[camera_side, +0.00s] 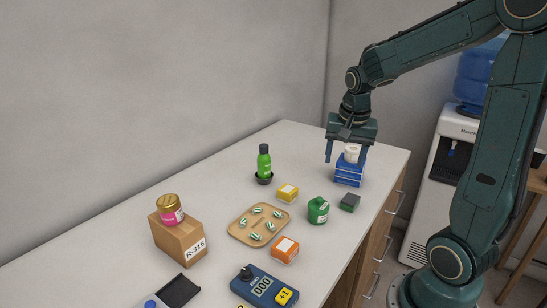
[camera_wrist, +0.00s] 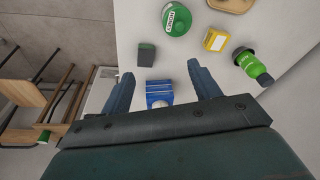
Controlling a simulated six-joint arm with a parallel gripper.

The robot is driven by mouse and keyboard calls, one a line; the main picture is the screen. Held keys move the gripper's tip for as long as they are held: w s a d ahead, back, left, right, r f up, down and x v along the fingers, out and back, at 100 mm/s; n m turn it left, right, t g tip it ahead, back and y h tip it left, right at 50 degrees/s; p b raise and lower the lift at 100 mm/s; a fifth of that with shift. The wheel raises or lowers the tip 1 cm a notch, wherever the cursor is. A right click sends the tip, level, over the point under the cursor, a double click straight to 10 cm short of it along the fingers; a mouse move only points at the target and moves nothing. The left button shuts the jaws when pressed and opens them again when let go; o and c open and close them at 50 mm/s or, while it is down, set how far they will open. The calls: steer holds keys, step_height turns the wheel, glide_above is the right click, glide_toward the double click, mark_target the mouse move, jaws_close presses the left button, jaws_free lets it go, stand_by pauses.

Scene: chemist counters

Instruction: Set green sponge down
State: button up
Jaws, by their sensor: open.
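The green sponge (camera_side: 350,202) is a small dark green-grey block lying flat on the counter, just in front of a blue stacked holder (camera_side: 348,173). In the wrist view the sponge (camera_wrist: 146,55) lies beyond my left fingertip, apart from it. My gripper (camera_side: 346,156) is open, with its fingers pointing down on either side of the top of the blue holder and a white roll-like item (camera_side: 352,150). In the wrist view my gripper (camera_wrist: 160,73) has its fingers wide apart, with the blue holder (camera_wrist: 158,91) between them. Nothing is visibly held.
A green jar (camera_side: 318,210), yellow box (camera_side: 288,193) and green bottle (camera_side: 264,162) stand to the left. A wooden tray (camera_side: 234,228) with striped pieces and an orange box (camera_side: 285,249) are nearer. The counter's right edge is close to the sponge.

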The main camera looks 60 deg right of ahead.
steer(key=s+a+r+n+t+y, duration=0.1)
steer(key=s+a+r+n+t, duration=0.1)
steer(key=s+a+n, duration=0.3)
steer(key=s+a+r+n+t, duration=0.2)
steer(key=s+a+r+n, duration=0.2)
steer(key=a+n, duration=0.4)
steer(key=shift+s+a+r+y, duration=0.2)
steer(key=shift+s+a+y, duration=0.35)
steer(key=shift+a, duration=1.55)
steer(key=shift+s, duration=0.1)
